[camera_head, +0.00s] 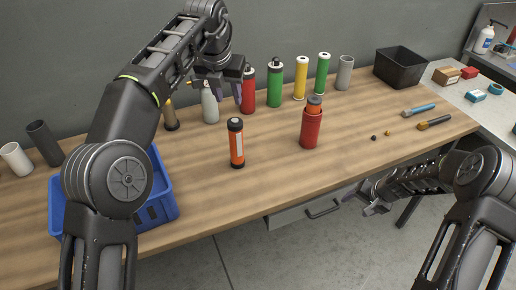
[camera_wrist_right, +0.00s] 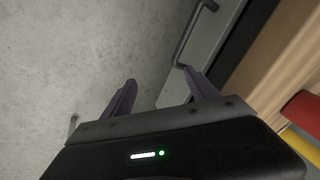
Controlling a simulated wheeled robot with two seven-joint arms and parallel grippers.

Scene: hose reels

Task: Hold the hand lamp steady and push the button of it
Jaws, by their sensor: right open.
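The hand lamp appears to be the orange cylinder (camera_head: 237,150) with a black top and a pale label, standing upright on the wooden bench. I cannot make out its button. My left gripper (camera_head: 228,96) hangs above and behind the lamp, fingers down and apart, touching nothing that I can see. My right gripper (camera_head: 364,204) is off the bench's front edge, low and right of the lamp. In the right wrist view its two fingers (camera_wrist_right: 160,92) are spread and empty over the floor.
A red canister (camera_head: 311,130) with an orange top stands right of the lamp. Several bottles and cylinders line the back, including a green one (camera_head: 275,88). A blue crate (camera_head: 165,205) is at left, a black bin (camera_head: 401,68) at back right. Small tools lie at right.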

